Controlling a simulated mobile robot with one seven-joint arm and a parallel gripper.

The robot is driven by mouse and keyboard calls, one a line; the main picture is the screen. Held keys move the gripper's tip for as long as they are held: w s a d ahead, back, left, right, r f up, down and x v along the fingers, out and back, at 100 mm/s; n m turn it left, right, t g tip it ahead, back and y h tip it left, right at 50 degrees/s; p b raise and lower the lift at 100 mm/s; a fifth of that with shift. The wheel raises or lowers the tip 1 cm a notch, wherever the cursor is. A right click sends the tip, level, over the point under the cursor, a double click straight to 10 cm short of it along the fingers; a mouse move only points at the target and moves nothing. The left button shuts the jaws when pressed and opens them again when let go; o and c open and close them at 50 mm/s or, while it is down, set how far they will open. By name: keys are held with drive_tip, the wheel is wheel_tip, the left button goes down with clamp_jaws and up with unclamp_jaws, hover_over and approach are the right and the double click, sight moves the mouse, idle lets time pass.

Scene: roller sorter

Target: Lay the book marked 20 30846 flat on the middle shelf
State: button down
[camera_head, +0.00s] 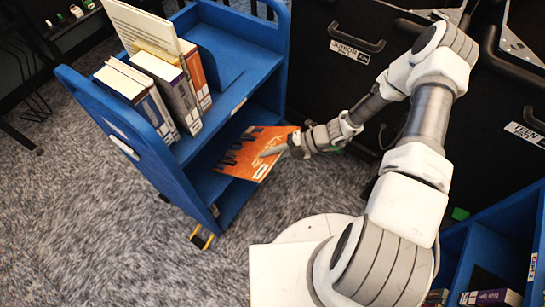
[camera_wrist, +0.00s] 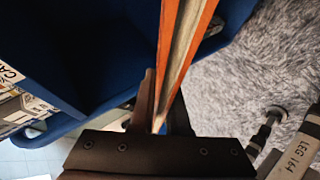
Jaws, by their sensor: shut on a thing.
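An orange book (camera_head: 245,152) lies roughly flat, with its far part inside the opening of the blue cart's middle shelf (camera_head: 208,185) and its near edge sticking out. Whether it touches the shelf I cannot tell. My gripper (camera_head: 282,149) is shut on the book's outer edge, to the right of the cart. In the wrist view the book (camera_wrist: 182,50) shows edge-on, with orange covers and pale pages, between my two dark fingers (camera_wrist: 163,108). The mark 20 30846 is not readable in either view.
The cart's top shelf (camera_head: 232,52) holds several upright books (camera_head: 172,85) on its left side. Black bins (camera_head: 345,95) stand behind my arm. Another blue cart (camera_head: 462,240) with books is at the lower right. Grey carpet lies in front of the cart.

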drive_tip(key=w+a+f+n+t+y+b, duration=0.1)
drive_tip(key=w+a+f+y+b, duration=0.1)
drive_tip(key=f+b, duration=0.5)
drive_tip(key=w+a+f+n+t+y+b, duration=0.1)
drive_tip(key=a+f+n+y+b, duration=0.1)
drive_tip(key=f+y+b, duration=0.2)
drive_tip(key=shift+w+a+f+b, duration=0.4)
drive_tip(key=shift+f+b, duration=1.15)
drive_tip(key=shift+b, duration=0.65)
drive_tip(key=c, duration=0.8)
unclamp_jaws()
drive_tip(key=shift+f, duration=0.1)
drive_tip(key=shift+d, duration=0.15)
